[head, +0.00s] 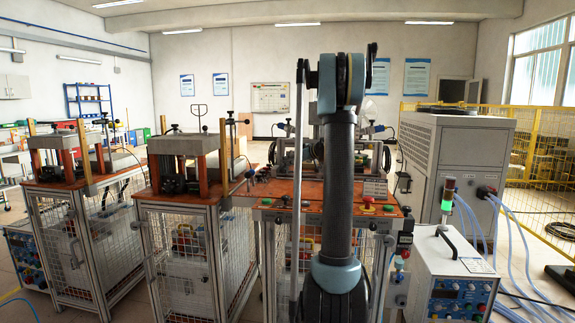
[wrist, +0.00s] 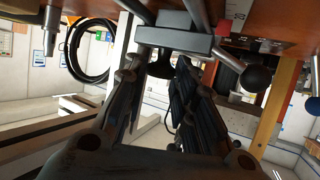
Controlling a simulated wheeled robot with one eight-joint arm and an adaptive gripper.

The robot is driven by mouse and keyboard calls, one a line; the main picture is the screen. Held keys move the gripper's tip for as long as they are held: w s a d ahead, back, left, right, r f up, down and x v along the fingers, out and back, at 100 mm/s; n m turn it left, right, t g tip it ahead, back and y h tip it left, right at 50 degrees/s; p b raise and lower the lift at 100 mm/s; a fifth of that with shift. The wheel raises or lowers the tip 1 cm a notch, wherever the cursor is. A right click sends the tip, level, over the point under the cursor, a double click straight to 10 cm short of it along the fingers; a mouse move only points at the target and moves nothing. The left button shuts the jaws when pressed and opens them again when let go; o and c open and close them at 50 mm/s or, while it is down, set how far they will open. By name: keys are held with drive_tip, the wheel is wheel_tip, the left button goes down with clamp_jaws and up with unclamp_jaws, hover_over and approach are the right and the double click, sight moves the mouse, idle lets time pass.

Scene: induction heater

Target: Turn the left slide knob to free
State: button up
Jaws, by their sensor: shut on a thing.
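In the wrist view my gripper (wrist: 158,76) has its two dark fingers on either side of a small black knob (wrist: 161,66) and is shut on it. The knob sits just below a dark grey block (wrist: 172,40) with rods running from it. The fingers hide part of the knob, and I cannot read any marking for its position. In the head view my arm stands upright in front of the induction heater bench (head: 280,190), and my gripper is hidden behind it.
A dark ball-ended lever (wrist: 257,78) is right of my fingers, and a black hose loop (wrist: 90,50) is at left. In the head view, red and green buttons (head: 367,200) line the bench front. A control box (head: 455,270) stands at right, two caged stations (head: 185,240) at left.

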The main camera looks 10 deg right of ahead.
drive_tip(key=o, duration=1)
drive_tip(key=shift+f, duration=0.1)
drive_tip(key=v, duration=1.2)
drive_tip(key=shift+w, duration=0.1)
